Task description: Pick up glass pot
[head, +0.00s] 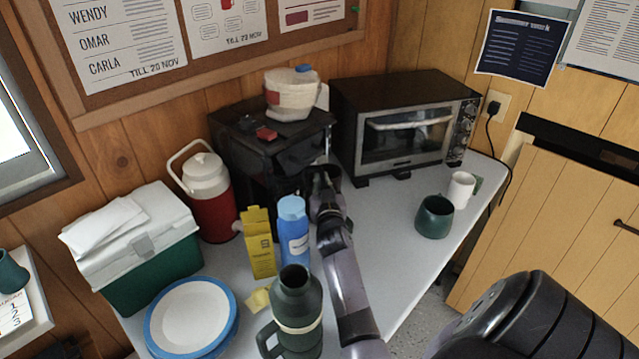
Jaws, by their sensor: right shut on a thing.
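The glass pot (335,175) shows only as a small dark rounded shape at the right front of the black machine (240,150), mostly hidden by my right gripper. My right gripper (322,178) is at the far end of my arm, shut on the pot. Whether the pot is clear of the surface under it cannot be told. My left gripper is not in view.
A toaster oven (405,130) stands right of the pot. Blue bottle (294,235), yellow carton (257,243) and green flask (298,305) stand left of my arm. A green mug (434,217) and white mug (461,188) stand right. Table between is clear.

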